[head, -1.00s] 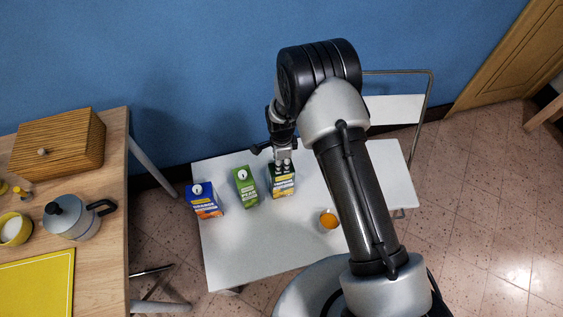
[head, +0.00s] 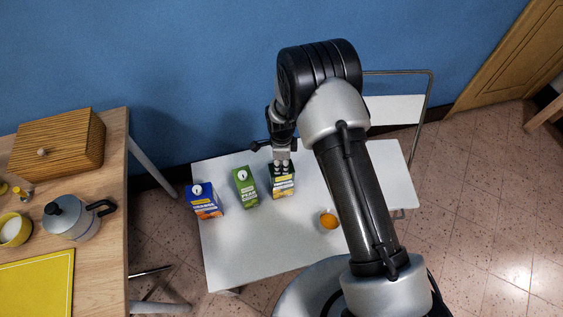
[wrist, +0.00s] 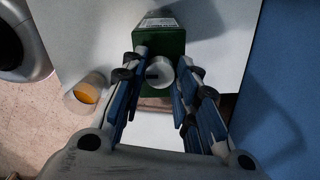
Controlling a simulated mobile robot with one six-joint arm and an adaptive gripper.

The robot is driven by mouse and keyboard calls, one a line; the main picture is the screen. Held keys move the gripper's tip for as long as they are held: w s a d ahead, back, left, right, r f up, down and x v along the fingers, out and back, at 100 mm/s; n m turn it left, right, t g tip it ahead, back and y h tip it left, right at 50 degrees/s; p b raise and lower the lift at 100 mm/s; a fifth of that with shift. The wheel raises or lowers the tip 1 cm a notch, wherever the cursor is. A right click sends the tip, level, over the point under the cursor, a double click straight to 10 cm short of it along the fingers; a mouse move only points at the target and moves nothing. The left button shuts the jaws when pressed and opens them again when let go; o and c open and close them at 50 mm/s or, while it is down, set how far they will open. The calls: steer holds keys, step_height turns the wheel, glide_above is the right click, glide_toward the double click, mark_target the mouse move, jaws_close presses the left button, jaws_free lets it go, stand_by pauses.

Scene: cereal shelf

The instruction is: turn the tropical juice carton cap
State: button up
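The tropical juice carton (head: 283,184), dark green at the top with a yellow and white front, stands on the white table below my gripper (head: 282,165). It is the rightmost of the three cartons. In the wrist view its green top (wrist: 160,45) and round white cap (wrist: 160,72) show. My gripper (wrist: 161,66) has one finger on each side of the cap, with the pads appearing to touch it. In the head view the fingers hide the cap.
A green pear carton (head: 246,188) stands close on the left, with a blue and orange carton (head: 204,201) beyond it. The white table's (head: 245,250) front left is bare. A blue wall (head: 190,70) stands behind.

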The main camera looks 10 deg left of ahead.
steer(key=o, duration=0.3)
steer(key=shift+o, duration=0.2)
step_height(320, 180, up, 12)
stand_by(0.5)
stand_by(0.4)
